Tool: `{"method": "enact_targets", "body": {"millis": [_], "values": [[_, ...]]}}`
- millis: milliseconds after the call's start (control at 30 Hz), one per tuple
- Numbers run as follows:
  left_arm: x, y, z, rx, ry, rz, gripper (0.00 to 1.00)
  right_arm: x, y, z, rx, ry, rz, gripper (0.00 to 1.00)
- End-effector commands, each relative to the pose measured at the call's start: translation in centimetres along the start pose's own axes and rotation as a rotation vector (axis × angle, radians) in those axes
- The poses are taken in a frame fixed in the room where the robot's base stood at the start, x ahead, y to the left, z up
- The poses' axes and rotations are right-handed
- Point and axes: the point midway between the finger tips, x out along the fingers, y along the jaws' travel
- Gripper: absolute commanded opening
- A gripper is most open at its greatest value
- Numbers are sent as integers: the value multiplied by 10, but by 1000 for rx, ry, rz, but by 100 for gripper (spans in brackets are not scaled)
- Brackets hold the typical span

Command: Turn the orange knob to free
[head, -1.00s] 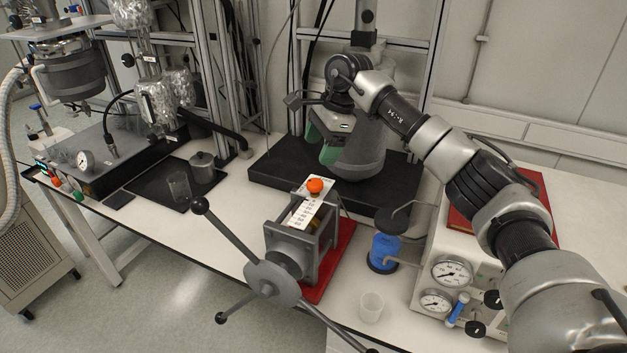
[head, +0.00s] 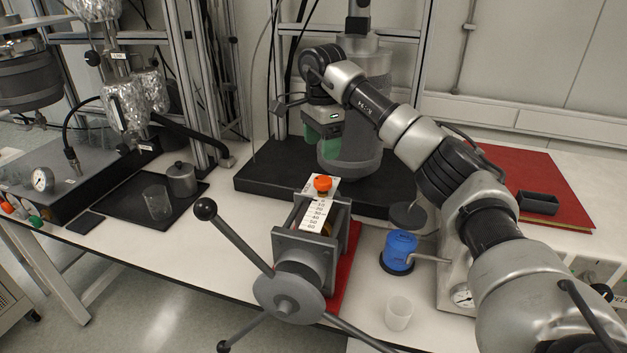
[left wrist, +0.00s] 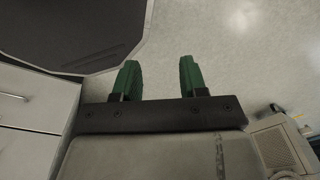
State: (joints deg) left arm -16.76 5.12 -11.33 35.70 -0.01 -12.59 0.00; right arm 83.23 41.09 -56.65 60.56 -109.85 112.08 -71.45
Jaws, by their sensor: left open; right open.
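The orange knob (head: 323,184) sits on top of a grey press-like frame with a white numbered scale (head: 314,214), in the middle of the head view. A handwheel with long spokes (head: 287,296) is on the frame's near side. My right gripper (head: 322,132), with green fingers, is behind and above the knob, apart from it, in front of the grey cylinder. It holds nothing that I can see. My left gripper (left wrist: 160,80) shows only in the left wrist view. Its two green fingers are wide apart and empty above the floor.
A blue container (head: 399,250) and a clear cup (head: 399,313) stand right of the frame. A black tray (head: 113,205) with a beaker (head: 157,202) and a metal pot (head: 181,180) lies left. A grey cylinder (head: 350,155) stands behind on a black base (head: 262,178).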

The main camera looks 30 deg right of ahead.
Motion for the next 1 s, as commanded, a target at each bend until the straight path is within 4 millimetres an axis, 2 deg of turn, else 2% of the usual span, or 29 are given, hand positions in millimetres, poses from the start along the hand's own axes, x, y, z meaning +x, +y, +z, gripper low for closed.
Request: {"method": "enact_targets", "body": {"millis": [300,500,867,900,1000], "values": [[-17,16,10,-4,-17,21,43,59,1,0,0,0,4,72],[-22,14,6,-2,-13,19,43,84,1,0,0,-1,2,72],[-22,9,2,-1,-7,12,43,92,0,0,0,-1,0,72],[-22,9,2,-1,-7,12,43,92,0,0,0,-1,0,70],[-22,9,2,-1,-7,12,43,91,0,0,0,-1,0,55]]}}
